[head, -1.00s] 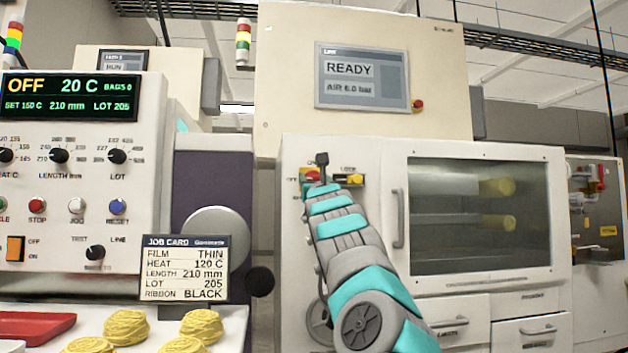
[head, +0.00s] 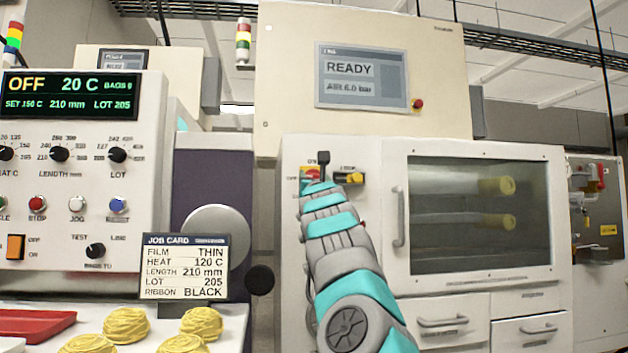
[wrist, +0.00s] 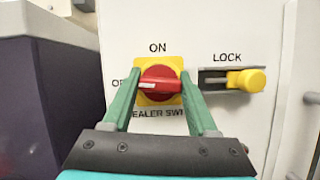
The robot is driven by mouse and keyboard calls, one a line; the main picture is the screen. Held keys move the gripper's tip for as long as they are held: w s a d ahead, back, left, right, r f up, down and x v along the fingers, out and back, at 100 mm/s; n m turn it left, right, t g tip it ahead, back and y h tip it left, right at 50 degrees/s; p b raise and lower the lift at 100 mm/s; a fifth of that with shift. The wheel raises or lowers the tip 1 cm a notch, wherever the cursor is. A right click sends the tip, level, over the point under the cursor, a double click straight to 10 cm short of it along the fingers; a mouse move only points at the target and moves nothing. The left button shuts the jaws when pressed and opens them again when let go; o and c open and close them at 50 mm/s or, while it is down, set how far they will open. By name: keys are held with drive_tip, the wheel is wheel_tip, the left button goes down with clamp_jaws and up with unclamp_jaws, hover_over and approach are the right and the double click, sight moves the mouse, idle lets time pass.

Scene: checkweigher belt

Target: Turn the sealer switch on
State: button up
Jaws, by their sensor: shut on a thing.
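The sealer switch (wrist: 160,79) is a red rotary handle on a yellow plate, on the pale cabinet front. In the wrist view its handle lies about level, with a pale mark near its left end. ON is printed above it, and OFF, partly hidden, at its left. My gripper (wrist: 160,73) has its two green fingers at the handle's left and right ends, shut on it. In the head view my gripper (head: 319,184) covers part of the switch (head: 310,174). The yellow LOCK slider (wrist: 246,81) sits at the right end of its slot.
A windowed door with a handle (head: 398,217) is right of the switch, with drawers (head: 443,322) below. At the left stand a control panel reading OFF (head: 70,96), a job card (head: 184,267) and yellow nests (head: 127,326). The screen (head: 361,76) above reads READY.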

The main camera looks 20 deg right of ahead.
drive_tip(key=shift+w+a+f+m+h, duration=0.1)
drive_tip(key=shift+m+h, duration=0.5)
drive_tip(key=shift+m, duration=0.6)
drive_tip(key=m+g+h, duration=0.1)
drive_tip(key=m, duration=0.1)
drive_tip(key=m+g+h+p, duration=0.1)
drive_tip(key=m, duration=0.1)
drive_tip(key=shift+r+m, duration=0.2)
drive_tip(key=shift+m, duration=0.2)
drive_tip(key=m+g+p, duration=0.1)
drive_tip(key=m, duration=0.2)
drive_tip(key=m+g+h+p, duration=0.1)
drive_tip(key=m+p, duration=0.1)
drive_tip(key=shift+r+m, duration=0.1)
drive_tip(key=shift+m, duration=0.3)
drive_tip(key=m+g, duration=0.1)
drive_tip(key=m, duration=0.1)
drive_tip(key=m+g+p, duration=0.1)
drive_tip(key=shift+f+m+h, duration=0.2)
drive_tip(key=shift+m+h, duration=0.1)
drive_tip(key=shift+m, duration=0.7)
drive_tip(key=shift+d+m+g, duration=0.2)
drive_tip(key=shift+m+g, duration=0.3)
drive_tip(key=shift+m, duration=0.5)
drive_tip(key=shift+a, duration=0.1)
